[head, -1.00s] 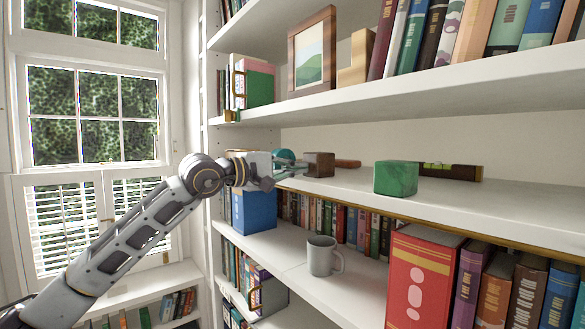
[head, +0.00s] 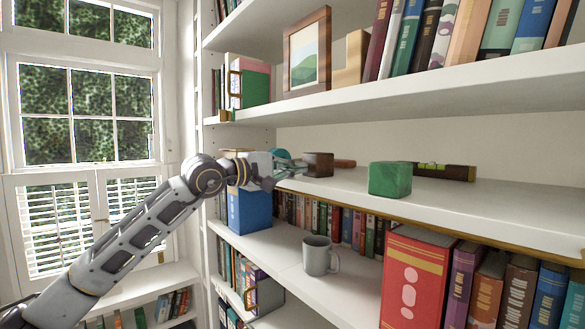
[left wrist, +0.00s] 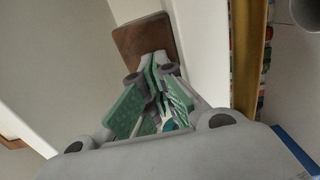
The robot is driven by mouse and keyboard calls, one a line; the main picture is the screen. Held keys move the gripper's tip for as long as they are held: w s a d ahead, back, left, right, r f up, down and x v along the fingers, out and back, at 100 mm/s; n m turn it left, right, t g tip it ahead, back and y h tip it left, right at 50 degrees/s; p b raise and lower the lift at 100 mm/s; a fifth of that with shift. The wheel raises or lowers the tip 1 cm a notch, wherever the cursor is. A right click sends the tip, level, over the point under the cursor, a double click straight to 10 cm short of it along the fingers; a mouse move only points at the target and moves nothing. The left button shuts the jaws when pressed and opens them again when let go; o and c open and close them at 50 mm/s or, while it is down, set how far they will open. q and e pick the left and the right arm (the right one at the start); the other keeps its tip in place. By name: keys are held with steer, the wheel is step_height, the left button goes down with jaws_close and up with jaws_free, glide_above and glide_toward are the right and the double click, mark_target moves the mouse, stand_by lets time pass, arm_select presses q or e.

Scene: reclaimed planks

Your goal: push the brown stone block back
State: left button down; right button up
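The brown stone block (head: 318,165) sits on the middle shelf (head: 480,207), left of the green stone block (head: 390,179). My left gripper (head: 298,168) is at the block's near left side, fingertips against it or very close. In the left wrist view the brown block (left wrist: 143,44) lies just beyond the fingertips of my left gripper (left wrist: 152,66). The fingers come together with nothing between their tips. Whether they touch the block cannot be told for certain. My right gripper is not in view.
A brown handle (head: 345,163) lies behind the block, and a teal object (head: 283,154) shows behind my gripper. A spirit level (head: 440,171) lies at the back right. The shelf above (head: 430,85) limits height. A grey mug (head: 317,256) stands below.

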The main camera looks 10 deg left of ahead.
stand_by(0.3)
arm_select(q)
steer(key=shift+f+b, duration=0.15)
steer(key=shift+b, duration=0.25)
steer(key=shift+s+a, duration=0.3)
steer(key=shift+s, duration=0.1)
steer(key=shift+b+v, duration=0.85)
steer(key=shift+v, duration=0.2)
steer(key=shift+s+a, duration=0.1)
